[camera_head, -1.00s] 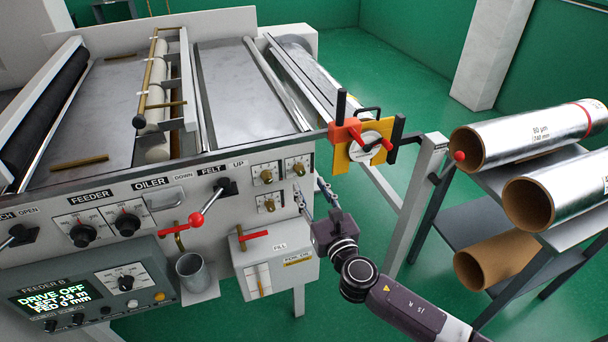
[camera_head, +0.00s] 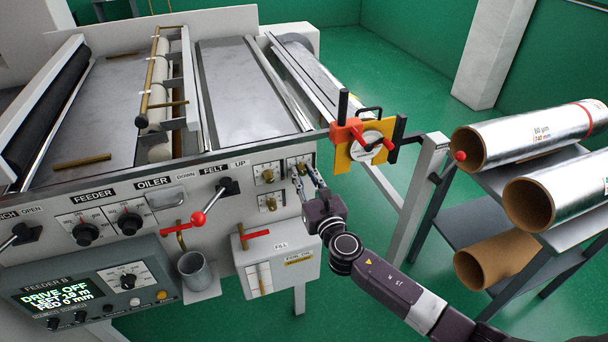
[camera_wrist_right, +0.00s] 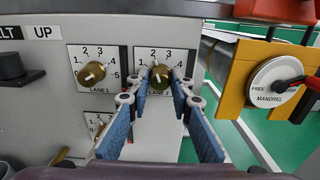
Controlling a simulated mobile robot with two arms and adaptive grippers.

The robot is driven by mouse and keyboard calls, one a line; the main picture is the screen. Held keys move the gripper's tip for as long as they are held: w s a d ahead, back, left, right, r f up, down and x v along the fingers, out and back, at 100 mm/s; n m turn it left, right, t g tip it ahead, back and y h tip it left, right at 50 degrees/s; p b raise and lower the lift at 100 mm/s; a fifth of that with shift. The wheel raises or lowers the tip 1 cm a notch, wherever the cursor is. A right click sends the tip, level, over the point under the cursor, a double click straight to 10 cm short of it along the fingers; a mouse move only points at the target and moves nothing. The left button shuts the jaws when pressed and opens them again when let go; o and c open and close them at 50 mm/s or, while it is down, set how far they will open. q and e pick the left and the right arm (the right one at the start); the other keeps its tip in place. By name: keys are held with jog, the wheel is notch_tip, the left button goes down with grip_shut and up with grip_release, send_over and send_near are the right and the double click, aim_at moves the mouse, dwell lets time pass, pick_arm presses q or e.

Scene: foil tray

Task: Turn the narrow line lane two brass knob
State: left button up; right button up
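Brass knobs sit on white numbered dial plates on the machine's front. The upper left brass knob (camera_wrist_right: 92,73) has a LANE 1 label and also shows in the head view (camera_head: 267,175). A third brass knob (camera_head: 270,203) is below. My right gripper (camera_head: 308,172) is open, its fingertips (camera_wrist_right: 160,75) on either side of the upper right knob, with small gaps; contact cannot be seen. My left gripper is not in view.
An orange and yellow mandrel bracket (camera_head: 362,140) juts out right of the knobs. A red-ball lever (camera_head: 205,210), a metal cup (camera_head: 194,270) and a fill box (camera_head: 278,262) are to the left and below. Foil rolls (camera_head: 535,135) lie on a rack at right.

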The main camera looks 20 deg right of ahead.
grip_shut()
jog(key=shift+m, duration=0.3)
jog(key=m+b, duration=0.1)
jog(key=m, duration=0.2)
jog(key=shift+f+m, duration=0.1)
jog(key=shift+m, duration=0.2)
jog(key=m+b, duration=0.1)
jog(key=m, duration=0.2)
jog(key=shift+m, duration=0.3)
jog(key=m+b, duration=0.1)
jog(key=m, duration=0.3)
jog(key=shift+a, duration=0.1)
jog(key=shift+m+b, duration=0.3)
jog(key=shift+m, duration=1.6)
